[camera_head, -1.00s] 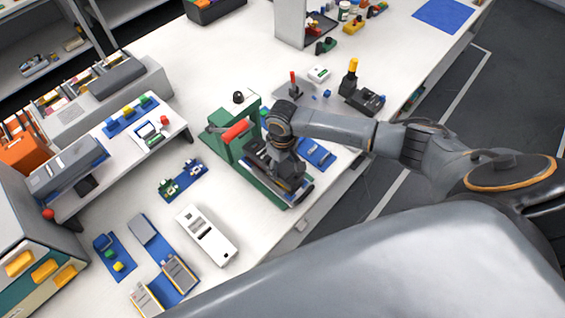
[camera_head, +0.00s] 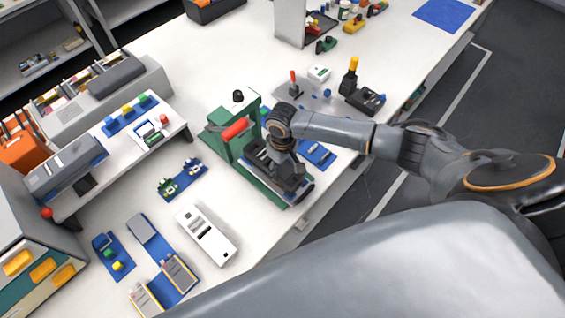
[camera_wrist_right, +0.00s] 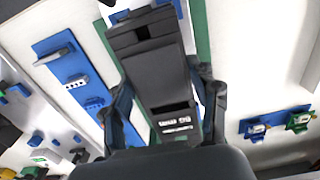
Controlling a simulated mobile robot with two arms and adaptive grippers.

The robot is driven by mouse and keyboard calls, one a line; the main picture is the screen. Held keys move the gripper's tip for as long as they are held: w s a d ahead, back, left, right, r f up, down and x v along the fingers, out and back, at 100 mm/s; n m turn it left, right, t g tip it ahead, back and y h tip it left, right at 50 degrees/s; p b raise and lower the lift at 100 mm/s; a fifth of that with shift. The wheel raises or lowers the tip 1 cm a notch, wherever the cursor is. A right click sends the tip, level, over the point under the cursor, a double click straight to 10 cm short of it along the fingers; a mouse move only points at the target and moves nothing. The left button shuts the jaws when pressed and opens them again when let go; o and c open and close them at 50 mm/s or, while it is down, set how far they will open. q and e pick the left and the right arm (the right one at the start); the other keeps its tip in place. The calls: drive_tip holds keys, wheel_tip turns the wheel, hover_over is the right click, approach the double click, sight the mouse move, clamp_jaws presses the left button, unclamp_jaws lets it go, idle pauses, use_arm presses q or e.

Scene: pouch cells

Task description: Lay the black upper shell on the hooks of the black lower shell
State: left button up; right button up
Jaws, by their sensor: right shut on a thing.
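My right gripper (camera_head: 290,182) is over the green fixture (camera_head: 273,199) in the head view, pointing down. In the right wrist view its fingers (camera_wrist_right: 163,98) are shut on a long black shell (camera_wrist_right: 155,72), one finger along each side. White markings (camera_wrist_right: 175,123) show in an opening at its near end. A black end part (camera_wrist_right: 142,28) shows at the far end. I cannot clearly tell the upper shell from the lower shell, or whether they touch; the hooks are not distinguishable. My left gripper is not in view.
The green fixture has a red handle (camera_head: 235,129) left of my gripper. A blue strip with grey parts (camera_wrist_right: 73,72) lies beside the fixture.

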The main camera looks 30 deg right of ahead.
sight(282, 167)
drive_tip(key=shift+f, duration=0.4)
drive_tip(key=o, duration=1.2)
drive_tip(key=shift+o, duration=0.2)
wheel_tip(282, 167, up, 12)
